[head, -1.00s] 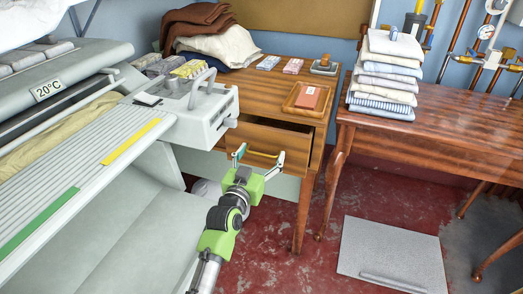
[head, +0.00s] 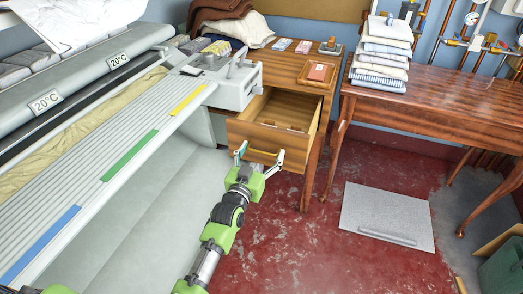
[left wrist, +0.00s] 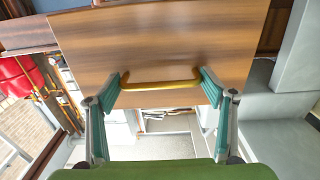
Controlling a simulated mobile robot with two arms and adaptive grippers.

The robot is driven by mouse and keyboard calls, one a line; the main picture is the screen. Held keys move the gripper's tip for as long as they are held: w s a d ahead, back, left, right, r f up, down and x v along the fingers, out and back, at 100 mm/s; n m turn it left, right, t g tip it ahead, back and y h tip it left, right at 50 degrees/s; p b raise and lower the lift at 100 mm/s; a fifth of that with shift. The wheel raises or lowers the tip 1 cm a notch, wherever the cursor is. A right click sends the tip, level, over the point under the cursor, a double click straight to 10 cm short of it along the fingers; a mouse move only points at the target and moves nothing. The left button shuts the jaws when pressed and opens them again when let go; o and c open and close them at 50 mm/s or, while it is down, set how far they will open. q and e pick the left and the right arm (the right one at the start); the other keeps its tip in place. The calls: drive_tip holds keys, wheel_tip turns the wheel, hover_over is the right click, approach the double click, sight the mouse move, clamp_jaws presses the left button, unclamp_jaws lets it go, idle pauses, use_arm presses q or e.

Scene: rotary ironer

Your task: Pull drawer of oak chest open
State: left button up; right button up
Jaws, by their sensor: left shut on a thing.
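The oak chest (head: 301,93) stands just right of the ironer in the head view. Its drawer (head: 237,134) is pulled out, and its bare wooden inside (head: 285,115) shows from above. The drawer front (left wrist: 165,45) fills the upper middle of the left wrist view. A brass bar handle (head: 264,153) runs across the front and also shows in the left wrist view (left wrist: 160,85). My left gripper (head: 261,156) is shut on this handle, with one teal-padded finger at each end of the bar. My right gripper is not in view.
The rotary ironer (head: 120,135) fills the left side, close to the drawer. A darker wooden table (head: 450,95) with a stack of folded linen (head: 380,55) stands right. A grey mat (head: 388,215) lies on the red floor. Floor between mat and ironer is clear.

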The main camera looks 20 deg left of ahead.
use_arm(q)
drive_tip(key=shift+s+d, duration=0.1)
drive_tip(key=shift+d, duration=0.05)
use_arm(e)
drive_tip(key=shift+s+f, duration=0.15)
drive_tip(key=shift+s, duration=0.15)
use_arm(q)
drive_tip(key=o, duration=1.3)
drive_tip(key=s, duration=1.2)
drive_tip(key=shift+a, duration=0.2)
